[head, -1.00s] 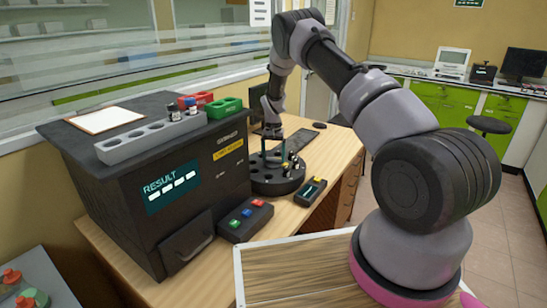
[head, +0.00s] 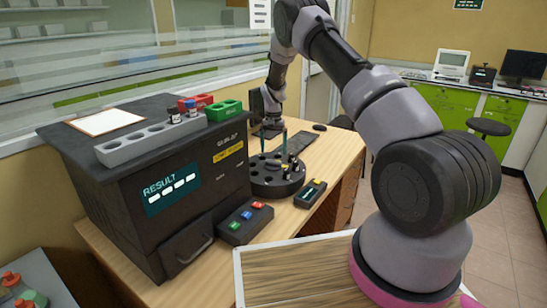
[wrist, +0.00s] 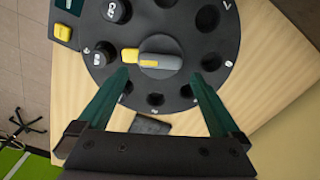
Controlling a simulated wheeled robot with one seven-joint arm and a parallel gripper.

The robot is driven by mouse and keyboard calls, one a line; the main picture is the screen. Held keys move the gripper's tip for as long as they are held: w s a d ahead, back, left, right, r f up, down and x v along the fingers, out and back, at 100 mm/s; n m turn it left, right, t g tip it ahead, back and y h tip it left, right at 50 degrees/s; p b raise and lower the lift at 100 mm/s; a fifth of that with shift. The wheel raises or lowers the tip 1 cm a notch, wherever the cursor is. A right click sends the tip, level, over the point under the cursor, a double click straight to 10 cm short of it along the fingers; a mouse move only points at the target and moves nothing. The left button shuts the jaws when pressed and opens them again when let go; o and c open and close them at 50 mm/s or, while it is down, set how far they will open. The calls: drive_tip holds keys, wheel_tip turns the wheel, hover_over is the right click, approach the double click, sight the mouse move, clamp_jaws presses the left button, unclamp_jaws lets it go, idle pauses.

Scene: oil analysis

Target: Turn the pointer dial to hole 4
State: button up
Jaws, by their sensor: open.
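The pointer dial is a grey knob with a yellow end (wrist: 150,58), at the centre of a round black carousel (wrist: 215,40) with holes around its rim. In the wrist view its yellow end points left, towards a hole holding a dark-capped vial (wrist: 103,57). The small hole numbers are hard to read. The carousel (head: 262,187) stands on the desk in the head view. My gripper (wrist: 160,75) is open, its two teal fingers apart on either side below the dial in the picture, not closed on it. In the head view my gripper (head: 274,150) is above the carousel.
A black analyser (head: 150,210) with a result screen stands left of the carousel. A button box (head: 245,222) and a small dark device (head: 310,194) sit in front. A keyboard (head: 295,140) lies behind. Vials stand in some carousel holes.

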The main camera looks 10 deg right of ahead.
drive_tip(key=shift+r, duration=2.8)
wheel_tip(320, 180, up, 14)
drive_tip(key=t, duration=0.1)
hover_over(274, 160)
drive_tip(key=s+d, duration=0.2)
drive_tip(key=s, duration=0.2)
drive_tip(key=s+d+r+t+y, duration=0.2)
drive_tip(key=s+r, duration=0.8)
drive_tip(key=r, duration=0.5)
drive_tip(key=s+d+r+t, duration=0.1)
drive_tip(key=s+r, duration=0.3)
drive_tip(key=s, duration=0.3)
drive_tip(key=s+r+t, duration=0.1)
drive_tip(key=s+r, duration=0.2)
drive_tip(key=s, duration=0.4)
drive_tip(key=s+t, duration=0.2)
drive_tip(key=s, duration=1.3)
drive_tip(key=shift+d+f, duration=0.15)
drive_tip(key=shift+d, duration=0.25)
